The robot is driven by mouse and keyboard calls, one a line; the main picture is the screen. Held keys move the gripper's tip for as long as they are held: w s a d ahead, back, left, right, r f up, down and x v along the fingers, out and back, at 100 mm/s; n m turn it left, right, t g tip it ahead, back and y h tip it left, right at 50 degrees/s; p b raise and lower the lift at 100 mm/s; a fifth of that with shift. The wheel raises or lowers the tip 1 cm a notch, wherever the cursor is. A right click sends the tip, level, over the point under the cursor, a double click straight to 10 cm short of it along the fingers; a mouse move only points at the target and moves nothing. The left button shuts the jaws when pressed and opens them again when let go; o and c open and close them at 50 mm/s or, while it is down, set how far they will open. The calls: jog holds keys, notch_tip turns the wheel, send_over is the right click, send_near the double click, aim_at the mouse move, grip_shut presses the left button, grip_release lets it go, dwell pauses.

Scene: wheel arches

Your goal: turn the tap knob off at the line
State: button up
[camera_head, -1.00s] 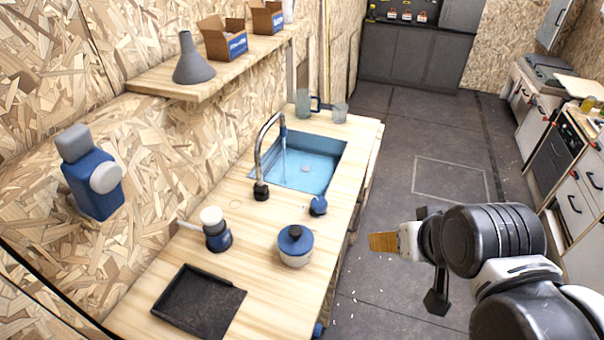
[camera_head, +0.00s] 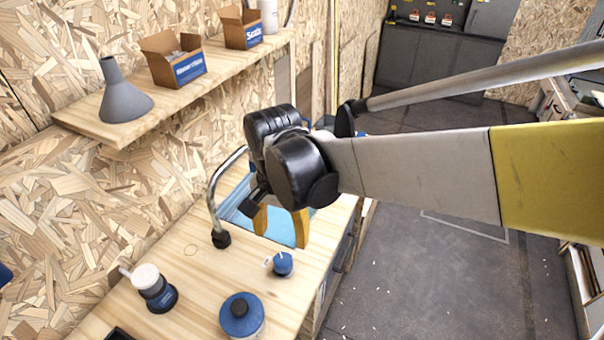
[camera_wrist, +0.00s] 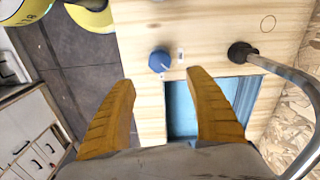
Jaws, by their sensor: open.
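The tap knob (camera_head: 283,263) is small, round and blue, and sits on the wooden counter in front of the sink. It also shows in the wrist view (camera_wrist: 160,61), above and between my fingertips in the picture, with a small pale mark beside it. My gripper (camera_head: 281,222) is open and empty, its two yellow-orange fingers pointing down over the sink (camera_head: 235,205), apart from the knob. The fingers also show in the wrist view (camera_wrist: 162,78). The curved metal tap (camera_head: 213,187) stands left of the gripper. My arm hides much of the sink, and I cannot see whether water runs.
On the counter (camera_head: 215,270) are a blue-lidded pot (camera_head: 241,316) and a blue device with a white top (camera_head: 154,288). A shelf (camera_head: 85,122) above holds a grey funnel (camera_head: 122,95) and boxes (camera_head: 174,60). The counter around the knob is clear.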

aim_at(283, 258)
notch_tip(283, 258, down, 10)
jog(key=b, duration=0.4)
jog(key=shift+s+f, duration=0.15)
jog(key=c, duration=1.2)
